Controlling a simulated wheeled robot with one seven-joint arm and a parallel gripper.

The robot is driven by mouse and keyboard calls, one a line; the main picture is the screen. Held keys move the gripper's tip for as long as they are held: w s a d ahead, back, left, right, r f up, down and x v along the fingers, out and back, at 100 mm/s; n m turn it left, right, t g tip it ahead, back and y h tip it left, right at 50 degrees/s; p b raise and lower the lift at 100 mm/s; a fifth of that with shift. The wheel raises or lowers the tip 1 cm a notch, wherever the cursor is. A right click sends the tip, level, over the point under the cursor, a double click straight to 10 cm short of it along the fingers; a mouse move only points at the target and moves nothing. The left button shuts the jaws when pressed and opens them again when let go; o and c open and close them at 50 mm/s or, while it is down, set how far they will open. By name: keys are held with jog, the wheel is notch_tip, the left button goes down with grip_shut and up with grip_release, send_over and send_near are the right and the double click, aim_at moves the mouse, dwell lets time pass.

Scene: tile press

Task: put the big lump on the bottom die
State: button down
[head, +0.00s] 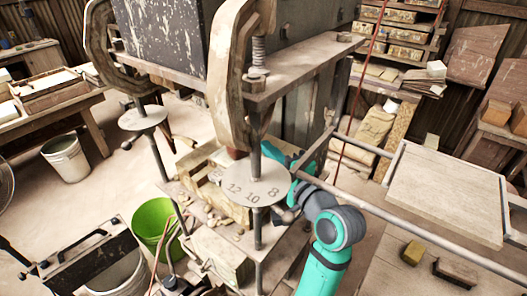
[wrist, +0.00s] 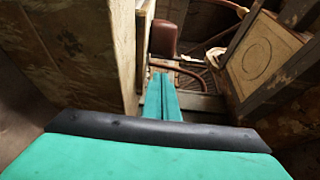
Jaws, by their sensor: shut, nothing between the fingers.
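My gripper shows in the wrist view (wrist: 160,80), its two teal fingers shut together with nothing between them. In the head view my teal arm reaches in behind the numbered disc, and the fingertips are hidden by the press. Pale tan die blocks (head: 222,194) sit on the press bed; I cannot tell surely which part is the bottom die. In the wrist view a pale block with a round outline (wrist: 268,52) stands to the right, apart from the fingers. I cannot make out the big lump for certain in either view.
The press frame (head: 306,68) and numbered disc (head: 256,184) crowd my arm. Small crumbs lie at the bed's front. A green bucket (head: 152,222) stands left of the bed.

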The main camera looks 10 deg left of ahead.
jog(key=d, duration=0.3)
jog(key=shift+d, duration=0.25)
jog(key=v, duration=0.8)
jog(key=shift+s, duration=0.35)
jog(key=shift+s, duration=0.1)
